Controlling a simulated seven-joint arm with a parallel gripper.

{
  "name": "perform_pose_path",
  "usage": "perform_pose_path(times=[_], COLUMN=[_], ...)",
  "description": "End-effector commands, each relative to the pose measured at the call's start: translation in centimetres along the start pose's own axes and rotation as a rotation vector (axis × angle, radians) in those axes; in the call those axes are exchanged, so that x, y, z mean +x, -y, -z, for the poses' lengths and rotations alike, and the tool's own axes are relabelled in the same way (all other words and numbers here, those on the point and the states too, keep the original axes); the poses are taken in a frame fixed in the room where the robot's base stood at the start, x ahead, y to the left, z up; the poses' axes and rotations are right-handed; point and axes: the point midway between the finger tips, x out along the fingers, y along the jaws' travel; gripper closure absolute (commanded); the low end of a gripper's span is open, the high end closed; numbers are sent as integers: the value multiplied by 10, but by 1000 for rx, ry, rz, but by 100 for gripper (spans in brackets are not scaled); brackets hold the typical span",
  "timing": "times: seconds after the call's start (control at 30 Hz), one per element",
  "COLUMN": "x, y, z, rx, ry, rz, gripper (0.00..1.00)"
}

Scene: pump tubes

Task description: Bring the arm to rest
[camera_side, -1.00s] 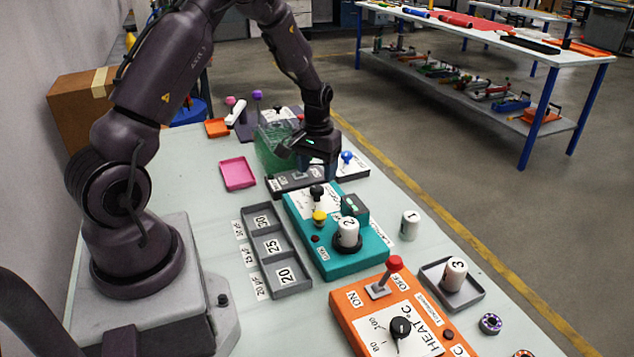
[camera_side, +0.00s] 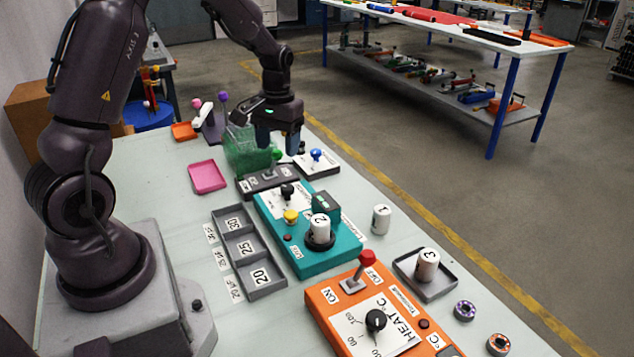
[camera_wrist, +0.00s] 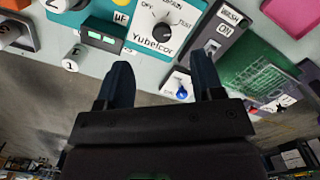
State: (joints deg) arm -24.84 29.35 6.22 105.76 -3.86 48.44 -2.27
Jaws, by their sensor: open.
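My gripper (camera_side: 278,136) is open and empty. In the side view it is above the far part of the bench, over the dark grey box with a green-topped lever (camera_side: 268,178), and apart from the bench. In the wrist view the two dark fingers of my gripper (camera_wrist: 165,85) are spread, with nothing between them. Beyond the fingertips are the grey box (camera_wrist: 215,40) marked "ON" and the blue-knobbed switch plate (camera_wrist: 181,92).
A green mesh box (camera_side: 245,152) stands beside my gripper. Nearer are a teal device (camera_side: 335,255) bearing white cylinder 2, an orange heater (camera_side: 335,318), cylinder 1 (camera_side: 381,220), cylinder 3 (camera_side: 428,263) on a tray, and a grey three-compartment tray (camera_side: 262,293). A pink tray (camera_side: 207,177) lies left.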

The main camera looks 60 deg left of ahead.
Motion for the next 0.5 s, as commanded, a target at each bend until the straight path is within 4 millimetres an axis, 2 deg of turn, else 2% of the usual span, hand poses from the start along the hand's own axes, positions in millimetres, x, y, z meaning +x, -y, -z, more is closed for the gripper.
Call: perform_pose_path(times=[0.17,0.3,0.5], x=[-43,-78,-116], y=[-22,-42,-60], z=[-47,-91,-157], rx=[101,207,368], ry=[-39,-106,-234], rz=[-15,-30,-53], gripper=[39,39,39])
